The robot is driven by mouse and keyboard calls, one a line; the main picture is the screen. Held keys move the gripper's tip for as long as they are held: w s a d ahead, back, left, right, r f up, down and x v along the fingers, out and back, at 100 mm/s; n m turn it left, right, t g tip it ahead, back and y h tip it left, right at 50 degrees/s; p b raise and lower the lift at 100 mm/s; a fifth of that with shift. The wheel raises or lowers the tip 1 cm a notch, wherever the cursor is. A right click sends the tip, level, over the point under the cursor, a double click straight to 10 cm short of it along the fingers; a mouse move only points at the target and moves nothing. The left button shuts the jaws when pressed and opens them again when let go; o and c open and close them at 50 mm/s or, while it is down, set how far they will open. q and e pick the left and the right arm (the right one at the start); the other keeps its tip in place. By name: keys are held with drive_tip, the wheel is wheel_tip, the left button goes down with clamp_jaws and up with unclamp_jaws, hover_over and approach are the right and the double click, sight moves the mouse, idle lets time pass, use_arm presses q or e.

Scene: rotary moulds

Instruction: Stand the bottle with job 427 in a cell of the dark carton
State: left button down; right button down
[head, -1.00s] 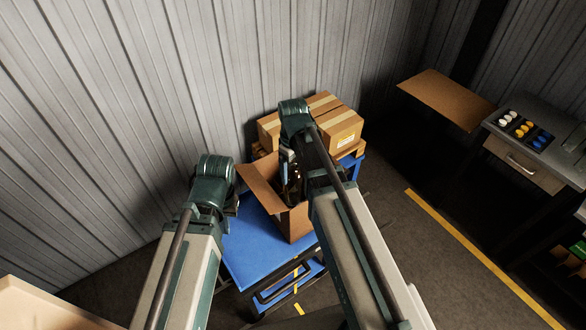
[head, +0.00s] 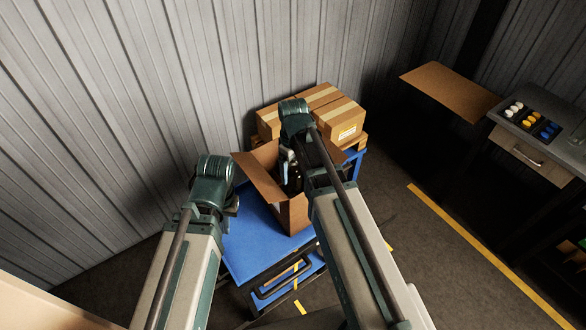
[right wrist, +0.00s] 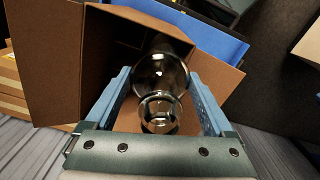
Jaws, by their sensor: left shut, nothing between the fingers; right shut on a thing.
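The open brown carton (head: 293,215) stands on a blue cart, flaps spread; it also shows in the right wrist view (right wrist: 100,70). My right gripper (right wrist: 160,85) is shut on a dark, see-through bottle (right wrist: 160,72), holding it by the neck end with its body down inside the carton. I cannot tell whether its base touches the floor or which cell it is in. No job number is readable. In the head view my right gripper (head: 286,168) is at the carton's mouth. My left gripper (head: 233,204) is shut and empty, left of the carton, mostly hidden by its wrist.
Taped boxes (head: 325,112) stand right behind the carton. The blue cart top (head: 243,245) is bare left of and in front of it. A ribbed wall (head: 130,110) rises behind. A bench with a tray of coloured pieces (head: 533,122) is far right.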

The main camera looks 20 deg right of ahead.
drive_tip(key=shift+f+b, duration=2.1)
drive_tip(key=shift+f, duration=0.25)
drive_tip(key=shift+r, duration=0.1)
unclamp_jaws()
drive_tip(key=shift+r, duration=0.1)
wheel_tip(320, 180, up, 10)
drive_tip(key=p, duration=1)
